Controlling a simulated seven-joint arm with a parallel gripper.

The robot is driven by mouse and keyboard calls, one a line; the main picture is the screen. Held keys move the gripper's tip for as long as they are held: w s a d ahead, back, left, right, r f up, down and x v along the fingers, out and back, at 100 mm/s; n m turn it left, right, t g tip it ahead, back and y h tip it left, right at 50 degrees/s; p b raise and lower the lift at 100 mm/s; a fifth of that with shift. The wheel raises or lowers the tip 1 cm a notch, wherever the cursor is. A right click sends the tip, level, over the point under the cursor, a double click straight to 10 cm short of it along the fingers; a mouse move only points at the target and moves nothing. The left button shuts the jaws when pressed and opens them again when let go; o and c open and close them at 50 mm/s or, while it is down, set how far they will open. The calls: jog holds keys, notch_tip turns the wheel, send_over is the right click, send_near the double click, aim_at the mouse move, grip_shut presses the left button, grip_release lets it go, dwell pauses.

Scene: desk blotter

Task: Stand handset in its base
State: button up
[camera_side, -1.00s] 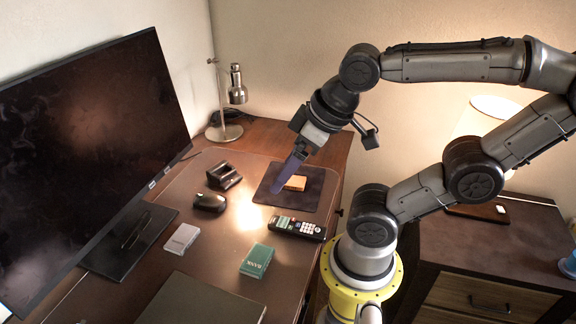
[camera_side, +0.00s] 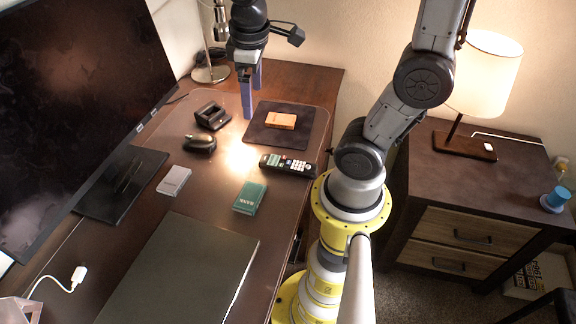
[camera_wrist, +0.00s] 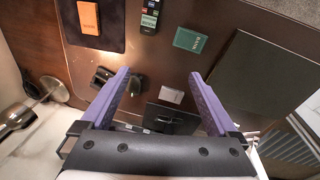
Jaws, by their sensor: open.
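The handset (camera_side: 288,165), black with pale buttons, lies flat on the desk, in front of the dark pad. Part of it shows at the top of the wrist view (camera_wrist: 150,14). The base (camera_side: 212,116), a black cradle with an empty slot, stands on the desk left of the pad; it also shows in the wrist view (camera_wrist: 102,77), left of my left finger. My gripper (camera_side: 252,97) is open and empty, with its purple fingers pointing down above the desk between base and pad. The wrist view shows its fingers spread apart (camera_wrist: 160,75).
A mouse (camera_side: 200,143) sits close to the base. An orange box (camera_side: 281,121) lies on the dark pad (camera_side: 303,136). A green box (camera_side: 250,197), a grey box (camera_side: 174,181) and a laptop (camera_side: 180,268) lie nearer. The monitor (camera_side: 75,110) and lamp (camera_side: 211,73) stand left.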

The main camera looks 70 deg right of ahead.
jog(key=w+d+f+g, duration=0.1)
jog(key=d+f+g, duration=0.3)
jog(key=d+f, duration=0.3)
jog(key=m+g+y, duration=0.1)
jog(key=m+g, duration=0.1)
send_near(288, 162)
jog(key=s+f, duration=0.2)
jog(key=f, duration=0.1)
jog(key=shift+s+d, duration=0.15)
jog(key=shift+d, duration=0.15)
jog(key=shift+t, duration=0.3)
jog(key=shift+w+a+x, duration=0.1)
jog(key=shift+w+x, duration=0.05)
jog(key=shift+x, duration=1.25)
jog(key=shift+w+a+x, duration=0.1)
jog(key=shift+a+x, duration=0.05)
jog(key=shift+x, duration=1.2)
jog(key=shift+f, duration=0.15)
jog(key=shift+c, duration=0.3)
grip_shut()
